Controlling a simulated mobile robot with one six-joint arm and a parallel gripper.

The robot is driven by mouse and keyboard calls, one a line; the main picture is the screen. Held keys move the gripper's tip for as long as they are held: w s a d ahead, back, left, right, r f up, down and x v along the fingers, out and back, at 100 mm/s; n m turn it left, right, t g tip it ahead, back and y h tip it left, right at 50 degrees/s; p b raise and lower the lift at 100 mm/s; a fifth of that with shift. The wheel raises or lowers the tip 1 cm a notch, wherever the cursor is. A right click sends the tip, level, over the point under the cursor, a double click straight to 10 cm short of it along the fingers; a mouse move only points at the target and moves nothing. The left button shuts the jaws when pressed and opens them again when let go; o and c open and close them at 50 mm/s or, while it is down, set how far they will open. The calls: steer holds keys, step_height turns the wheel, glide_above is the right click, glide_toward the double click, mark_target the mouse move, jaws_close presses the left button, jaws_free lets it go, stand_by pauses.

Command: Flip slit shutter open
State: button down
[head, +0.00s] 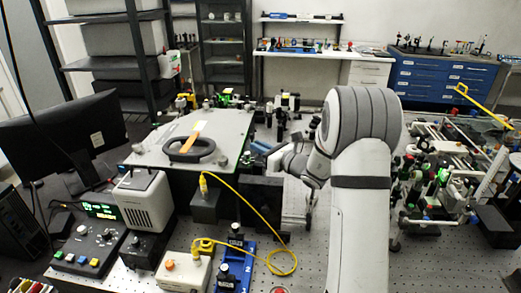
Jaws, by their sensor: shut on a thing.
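My gripper (308,208) is small and partly hidden by my own wrist and forearm, to the right of the black box (262,200) on the optical bench. It is shut on a small part there, which seems to be the slit shutter. The shutter itself cannot be made out, so I cannot tell how it is turned. A large box with a grey lid (215,130) stands left of my wrist. Its lid carries a black handle (191,149) with an orange strip.
A yellow cable (235,187) loops over the bench in front. A beige device (145,199), a button panel (86,250) and a monitor (62,135) stand left. Blue mounts (236,262) stand at the front. Crowded optics (440,185) fill the right bench.

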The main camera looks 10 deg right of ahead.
steer(key=b, duration=0.2)
steer(key=f+n+b, duration=0.1)
steer(key=b, duration=0.1)
steer(key=shift+s+a+y, duration=0.1)
steer(key=shift+s+y, duration=0.15)
steer(key=shift+y, duration=0.15)
steer(key=n+b, duration=0.1)
steer(key=b, duration=0.1)
steer(key=t+b, duration=0.1)
steer(key=b, duration=0.2)
steer(key=shift+s+n+y, duration=0.25)
steer(key=shift+n+y, duration=0.15)
steer(key=n+b, duration=0.1)
steer(key=b, duration=0.1)
steer(key=n+y+b, duration=0.1)
steer(key=b, duration=0.2)
steer(key=shift+s+a+r, duration=0.15)
steer(key=shift+s, duration=0.1)
steer(key=shift+s+r+n+b, duration=0.15)
steer(key=shift+n+b, duration=0.25)
steer(key=shift+b, duration=0.3)
steer(key=c, duration=1.6)
jaws_free()
steer(key=shift+t+y, duration=0.3)
steer(key=shift+o, duration=0.2)
steer(key=shift+r+p, duration=0.15)
steer(key=shift+p, duration=0.2)
